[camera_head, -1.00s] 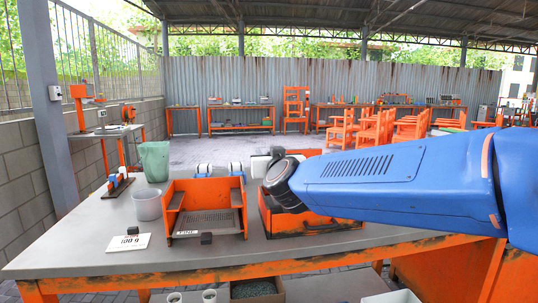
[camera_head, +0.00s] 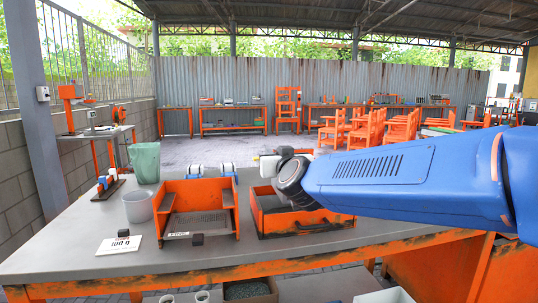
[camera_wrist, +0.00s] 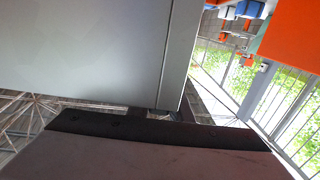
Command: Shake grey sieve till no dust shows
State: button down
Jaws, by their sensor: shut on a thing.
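My gripper (camera_wrist: 163,114) is shut on the edge of a flat grey panel (camera_wrist: 95,50), which fills the upper left of the wrist view. I take this panel to be the grey sieve; its mesh and any dust on it are hidden. In the head view my blue arm reaches in from the right. Its dark wrist is over an open orange box (camera_head: 261,224), with a pale piece (camera_head: 268,166) partly showing behind it. My jaws are hidden there.
Left of the box is an orange stand (camera_head: 169,191) with a dark mesh floor. A grey cup (camera_head: 138,208), a green bin (camera_head: 145,163) and a white "100 g" card (camera_head: 119,245) are further left. The table (camera_head: 75,235) has free room at its front left.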

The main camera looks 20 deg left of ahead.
jog(key=c, duration=1.6)
grip_release()
jog(key=v, duration=1.7)
jog(key=shift+s, duration=0.2)
